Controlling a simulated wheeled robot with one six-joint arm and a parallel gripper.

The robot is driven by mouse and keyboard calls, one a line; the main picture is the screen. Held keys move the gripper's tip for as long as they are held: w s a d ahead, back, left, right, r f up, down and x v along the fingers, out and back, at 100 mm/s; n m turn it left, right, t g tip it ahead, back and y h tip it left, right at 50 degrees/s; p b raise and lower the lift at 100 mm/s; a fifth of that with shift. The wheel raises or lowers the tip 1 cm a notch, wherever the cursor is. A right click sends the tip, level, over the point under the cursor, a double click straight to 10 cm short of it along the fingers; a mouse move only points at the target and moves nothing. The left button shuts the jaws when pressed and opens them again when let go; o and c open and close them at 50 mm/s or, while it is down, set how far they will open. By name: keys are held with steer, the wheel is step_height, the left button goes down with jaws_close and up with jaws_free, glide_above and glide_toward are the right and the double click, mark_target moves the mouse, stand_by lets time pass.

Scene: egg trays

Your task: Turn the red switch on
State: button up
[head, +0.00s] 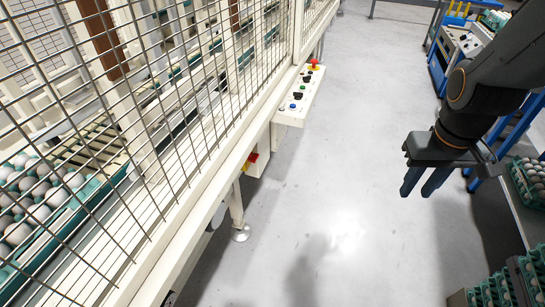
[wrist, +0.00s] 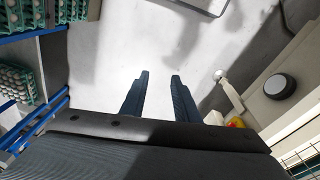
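A red switch (head: 253,157) with yellow beside it sits on a small cream box low on the fence frame, left of centre in the head view. A red and yellow part (wrist: 236,122) shows at the lower right in the wrist view, partly hidden by my gripper body. My gripper (head: 416,191) hangs over the floor at the right, well apart from the switch. Its two dark blue fingers point down and are spread with nothing between them; they also show in the wrist view (wrist: 160,76). I cannot tell the switch's exact setting.
A control panel (head: 298,95) with coloured buttons and a red knob (head: 314,63) juts from the wire fence (head: 200,85). Egg trays (head: 75,195) lie behind the fence. Blue racks with egg trays (head: 528,180) stand at right. The grey floor (head: 345,190) between is clear.

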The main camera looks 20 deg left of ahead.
steer(key=w+a+f+n+t+y+b, duration=0.15)
steer(key=w+f+n+b, duration=0.3)
steer(key=w, duration=0.55)
steer(key=w+a+f+n+t+h+b, duration=0.1)
steer(key=w+a+f+n+t+b, duration=0.3)
steer(key=w, duration=0.6)
steer(key=w+a+f+n+t+y+b, duration=0.2)
steer(key=w+a+f+n+y+b, duration=0.3)
steer(key=w+a+f+n+b, duration=0.5)
steer(key=n+g+y+b, duration=0.8)
steer(key=n+y+b, duration=0.5)
steer(key=n+b, duration=0.25)
glide_toward(257, 158)
steer(key=a, duration=0.1)
steer(key=shift+m, duration=0.4)
steer(key=shift+w+a+f+b, duration=0.15)
steer(key=shift+a+b, duration=0.65)
steer(key=shift+a, duration=1)
steer(key=shift+w+a+f+b, duration=0.15)
steer(key=shift+a+b, duration=0.65)
steer(key=shift+a, duration=1)
steer(key=shift+r, duration=0.1)
jaws_close()
